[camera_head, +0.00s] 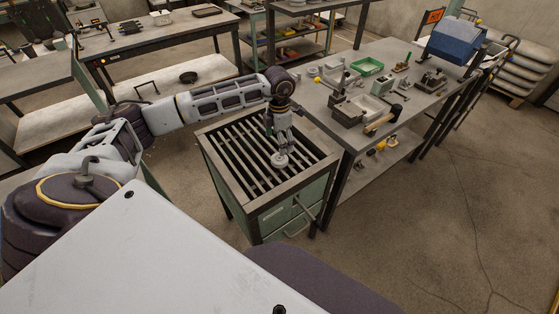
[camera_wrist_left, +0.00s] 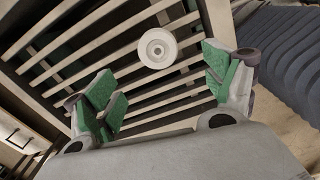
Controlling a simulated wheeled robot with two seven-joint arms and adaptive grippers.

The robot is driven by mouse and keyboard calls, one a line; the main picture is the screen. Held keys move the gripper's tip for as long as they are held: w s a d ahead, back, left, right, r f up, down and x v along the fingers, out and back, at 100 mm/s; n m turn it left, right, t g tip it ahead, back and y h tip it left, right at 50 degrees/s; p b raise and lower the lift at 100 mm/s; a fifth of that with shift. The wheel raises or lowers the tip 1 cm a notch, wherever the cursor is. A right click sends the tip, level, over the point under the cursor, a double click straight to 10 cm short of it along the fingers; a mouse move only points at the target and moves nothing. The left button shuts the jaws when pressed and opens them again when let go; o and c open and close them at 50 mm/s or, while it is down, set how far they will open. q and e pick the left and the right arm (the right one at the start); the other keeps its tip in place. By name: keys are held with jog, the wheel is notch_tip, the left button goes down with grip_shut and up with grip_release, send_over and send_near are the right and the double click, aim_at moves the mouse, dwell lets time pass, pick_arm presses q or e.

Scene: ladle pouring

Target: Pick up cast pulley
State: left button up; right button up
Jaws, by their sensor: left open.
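The cast pulley (camera_head: 280,159) is a small pale grey disc with a raised hub and a centre hole. It lies on the slatted top of a green cabinet (camera_head: 262,222). In the left wrist view the pulley (camera_wrist_left: 157,48) shows whole on the slats, beyond the fingertips and between their lines. My left gripper (camera_head: 281,148) points down just above the pulley in the head view. Its green-padded fingers (camera_wrist_left: 160,82) are spread wide with nothing between them. The fingers look apart from the pulley. My right gripper is in neither view.
A grey workbench (camera_head: 385,65) with trays, a green bin (camera_head: 367,66) and tools stands right of the slatted cabinet. Its near corner is close to the cabinet. The slats around the pulley are clear. A handle juts from the cabinet's front.

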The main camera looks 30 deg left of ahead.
aim_at(279, 158)
pick_arm(q)
notch_tip(279, 158, down, 3)
jog(key=shift+f, duration=1.35)
notch_tip(279, 158, down, 3)
jog(key=shift+w+r+p, duration=0.1)
jog(key=shift+p, duration=0.4)
jog(key=shift+f, duration=0.3)
jog(key=shift+a+f, duration=0.1)
jog(key=shift+f, duration=0.1)
jog(key=c, duration=1.2)
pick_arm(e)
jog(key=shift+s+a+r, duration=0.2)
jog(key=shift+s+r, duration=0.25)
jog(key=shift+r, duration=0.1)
pick_arm(q)
jog(key=shift+r, duration=0.15)
